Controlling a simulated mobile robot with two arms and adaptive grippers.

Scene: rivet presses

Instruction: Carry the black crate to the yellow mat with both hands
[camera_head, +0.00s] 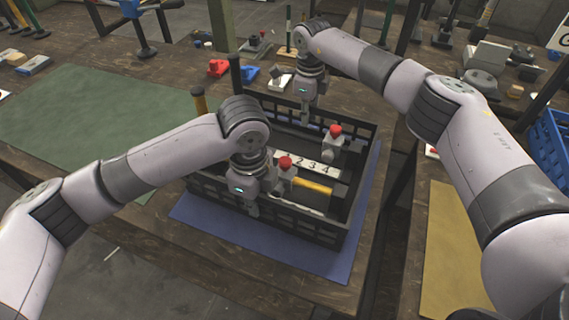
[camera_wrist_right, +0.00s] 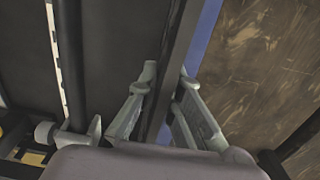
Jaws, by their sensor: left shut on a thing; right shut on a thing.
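The black crate (camera_head: 318,228) is over the blue mat (camera_head: 190,213) on the middle table and looks level; I cannot tell if it touches the mat. My left gripper (camera_head: 252,208) is shut on the crate's near wall. My right gripper (camera_head: 305,118) is at its far wall. In the right wrist view, my right gripper (camera_wrist_right: 158,112) has a finger on each side of the crate wall (camera_wrist_right: 181,50). The yellow mat (camera_head: 447,245) lies on the table at the right, partly hidden by my right arm.
In the crate area are a numbered white strip (camera_head: 310,163), red-topped parts (camera_head: 335,130) and a yellow handle (camera_head: 313,187). A green mat (camera_head: 85,115) lies left. A blue bin (camera_head: 549,140) stands far right.

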